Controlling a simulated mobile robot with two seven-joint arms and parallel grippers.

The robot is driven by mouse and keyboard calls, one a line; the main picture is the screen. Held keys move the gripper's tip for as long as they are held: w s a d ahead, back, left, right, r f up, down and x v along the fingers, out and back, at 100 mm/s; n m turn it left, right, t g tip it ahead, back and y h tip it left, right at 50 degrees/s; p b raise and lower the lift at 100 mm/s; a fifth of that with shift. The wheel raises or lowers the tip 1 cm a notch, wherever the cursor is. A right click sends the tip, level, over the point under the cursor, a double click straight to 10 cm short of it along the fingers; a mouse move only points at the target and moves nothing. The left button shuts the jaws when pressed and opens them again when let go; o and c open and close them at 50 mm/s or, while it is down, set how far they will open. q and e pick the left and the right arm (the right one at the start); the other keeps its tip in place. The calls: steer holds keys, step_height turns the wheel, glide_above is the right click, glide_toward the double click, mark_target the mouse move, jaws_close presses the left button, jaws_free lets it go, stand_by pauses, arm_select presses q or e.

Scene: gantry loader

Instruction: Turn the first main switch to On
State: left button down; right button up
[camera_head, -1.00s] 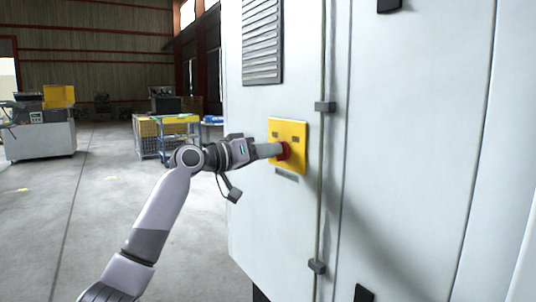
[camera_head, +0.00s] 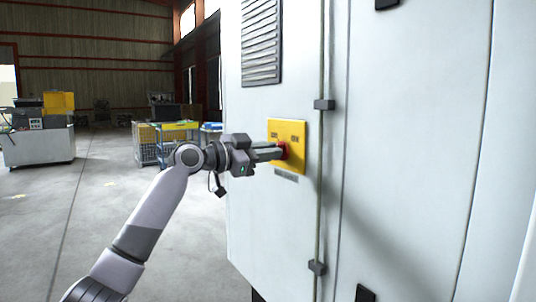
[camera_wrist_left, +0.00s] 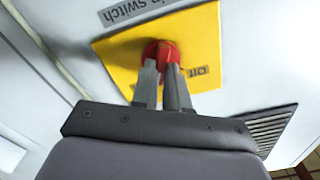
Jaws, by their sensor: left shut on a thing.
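The main switch is a red knob (camera_head: 282,150) on a yellow plate (camera_head: 300,160) on the grey cabinet's door. The plate carries small labels, and a label plate sits below it. In the left wrist view the red knob (camera_wrist_left: 161,50) shows between my fingertips, and the label "Off" (camera_wrist_left: 195,71) is legible on the yellow plate (camera_wrist_left: 115,55). My left gripper (camera_head: 279,151) is shut on the red knob, its two fingers (camera_wrist_left: 163,78) on either side of it. The fingers hide part of the knob and plate. My right gripper is not in view.
The tall cabinet (camera_head: 410,120) fills the right side, with a vent grille (camera_head: 262,40) above the switch and hinges (camera_head: 324,104) along the door seam. A blue cart (camera_head: 180,145) and a machine (camera_head: 40,140) stand farther back left. The floor (camera_head: 100,210) between is open.

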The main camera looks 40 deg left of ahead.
arm_select(q)
steer(key=shift+m, duration=1.6)
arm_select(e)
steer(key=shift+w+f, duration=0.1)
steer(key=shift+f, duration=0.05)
arm_select(q)
steer(key=c, duration=1.1)
jaws_free()
steer(key=shift+c, duration=0.2)
steer(key=shift+s+f, duration=0.1)
steer(key=b+v, duration=0.2)
steer(key=v, duration=0.5)
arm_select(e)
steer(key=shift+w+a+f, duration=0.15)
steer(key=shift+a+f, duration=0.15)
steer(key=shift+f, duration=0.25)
